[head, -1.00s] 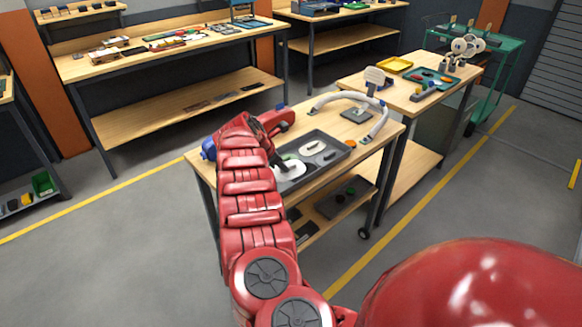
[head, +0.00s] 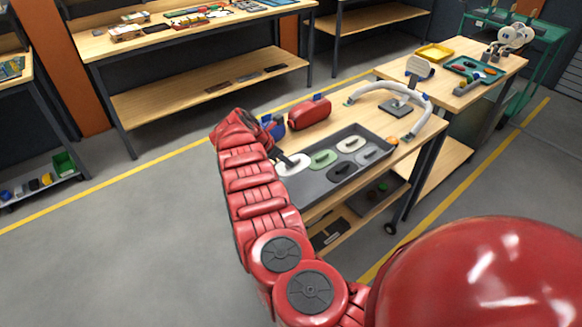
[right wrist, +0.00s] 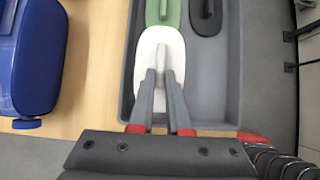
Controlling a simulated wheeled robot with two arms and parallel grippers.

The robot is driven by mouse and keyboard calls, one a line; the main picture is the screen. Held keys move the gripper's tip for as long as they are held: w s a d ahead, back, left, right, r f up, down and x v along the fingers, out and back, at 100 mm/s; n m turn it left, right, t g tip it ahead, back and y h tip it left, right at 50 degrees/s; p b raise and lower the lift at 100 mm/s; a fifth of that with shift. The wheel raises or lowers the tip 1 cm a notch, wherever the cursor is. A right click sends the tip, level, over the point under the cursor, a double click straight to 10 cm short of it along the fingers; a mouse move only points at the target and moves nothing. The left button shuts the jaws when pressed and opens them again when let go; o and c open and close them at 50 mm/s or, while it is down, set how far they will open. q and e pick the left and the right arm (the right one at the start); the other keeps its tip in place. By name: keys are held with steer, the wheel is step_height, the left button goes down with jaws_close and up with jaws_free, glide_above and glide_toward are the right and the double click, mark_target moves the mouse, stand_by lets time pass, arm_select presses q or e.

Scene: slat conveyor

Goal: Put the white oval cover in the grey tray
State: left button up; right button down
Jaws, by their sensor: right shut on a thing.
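The white oval cover (head: 293,164) is at the left end of the grey tray (head: 312,188) on the table. My right gripper (head: 280,157) is at this cover. In the right wrist view my right gripper (right wrist: 161,100) is shut on the upright handle of the white cover (right wrist: 160,48), which appears inside the tray's outline (right wrist: 215,90). Whether the cover rests on the tray floor or hangs just above it I cannot tell. A green cover (head: 322,159) lies beside it, and its near end is overlapped in the wrist view. My left gripper is not in view.
A pale cover (head: 351,144), a grey cover (head: 366,158) and a dark cover (head: 338,173) also lie in the tray. A red case (head: 310,113) and a blue object (right wrist: 32,60) stand beside it. A white arch (head: 395,92) rises at the back.

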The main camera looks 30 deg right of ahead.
mark_target(282, 169)
step_height(282, 169, down, 5)
steer(key=shift+w+f, duration=0.15)
steer(key=c, duration=0.9)
jaws_free()
